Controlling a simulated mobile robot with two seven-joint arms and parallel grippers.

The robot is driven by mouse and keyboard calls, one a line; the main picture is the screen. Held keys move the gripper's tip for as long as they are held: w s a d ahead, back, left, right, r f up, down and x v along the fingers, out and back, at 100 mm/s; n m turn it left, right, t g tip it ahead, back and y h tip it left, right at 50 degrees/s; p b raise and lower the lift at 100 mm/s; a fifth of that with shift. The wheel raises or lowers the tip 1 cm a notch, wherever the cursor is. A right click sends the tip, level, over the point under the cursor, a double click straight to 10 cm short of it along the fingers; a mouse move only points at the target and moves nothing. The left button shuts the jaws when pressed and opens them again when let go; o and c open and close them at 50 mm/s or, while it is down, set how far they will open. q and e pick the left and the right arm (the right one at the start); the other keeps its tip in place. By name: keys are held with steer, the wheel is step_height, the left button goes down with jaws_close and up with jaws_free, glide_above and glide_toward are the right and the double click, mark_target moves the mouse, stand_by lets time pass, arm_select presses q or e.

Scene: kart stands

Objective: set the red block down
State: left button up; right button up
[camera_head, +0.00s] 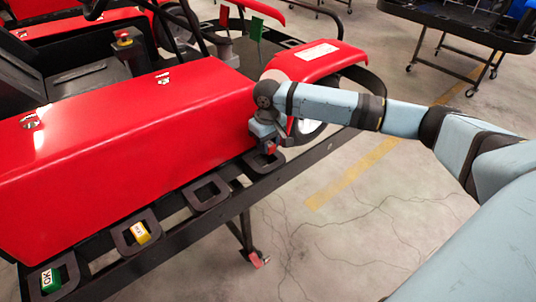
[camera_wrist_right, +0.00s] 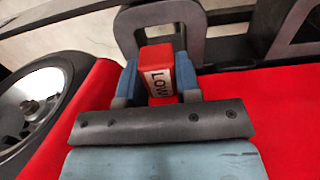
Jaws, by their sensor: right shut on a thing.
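My right gripper (camera_head: 268,143) hangs beside the red kart body, above the black rail along its near side. It is shut on the red block (camera_head: 271,148). In the right wrist view the red block (camera_wrist_right: 158,72) sits between the blue fingers of my right gripper (camera_wrist_right: 155,85), with a white label reading LOW facing the camera. A square black holder (camera_head: 279,163) on the rail lies just below the block. In the right wrist view a holder frame (camera_wrist_right: 194,18) shows behind the block. I cannot tell whether the block touches it. My left gripper is not in view.
An empty black holder (camera_head: 207,192) is on the rail. Further left, holders carry a yellow block (camera_head: 140,232) and a green block labelled OK (camera_head: 50,279). The red kart body (camera_head: 130,130) borders the rail. Open floor (camera_head: 330,235) lies right of it.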

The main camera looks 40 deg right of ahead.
mark_target(268, 160)
step_height(268, 160, down, 4)
steer(key=shift+f, duration=0.15)
stand_by(0.3)
steer(key=o, duration=0.9)
steer(key=shift+f, duration=0.1)
step_height(268, 160, up, 11)
steer(key=shift+r, duration=0.7)
